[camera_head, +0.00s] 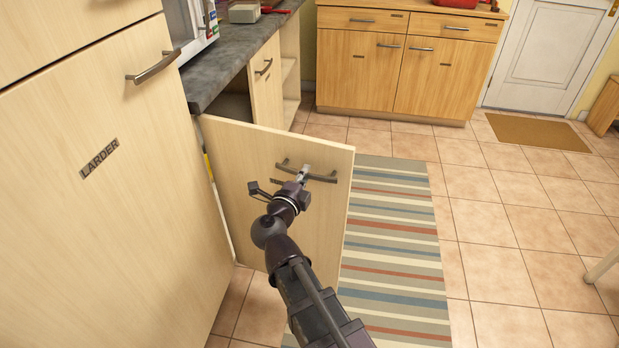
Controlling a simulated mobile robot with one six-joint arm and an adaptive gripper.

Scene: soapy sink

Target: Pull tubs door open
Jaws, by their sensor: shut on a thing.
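A pale wood cabinet door (240,165) stands swung out from under the grey worktop, open at a wide angle, with the dark cabinet inside showing above its top edge. Its curved metal handle (322,178) is near the top of the door face. My gripper (303,174) is at the handle, shut on its middle part. The label on this door is mostly hidden behind my gripper and cannot be read. My arm reaches up from the bottom of the picture and covers the door's lower right part.
A tall cabinet marked LARDER (100,160) stands close on the left. The grey worktop (240,60) runs above the open cabinet. A striped rug (395,240) lies right of the door. A wooden sideboard (385,75) stands at the back.

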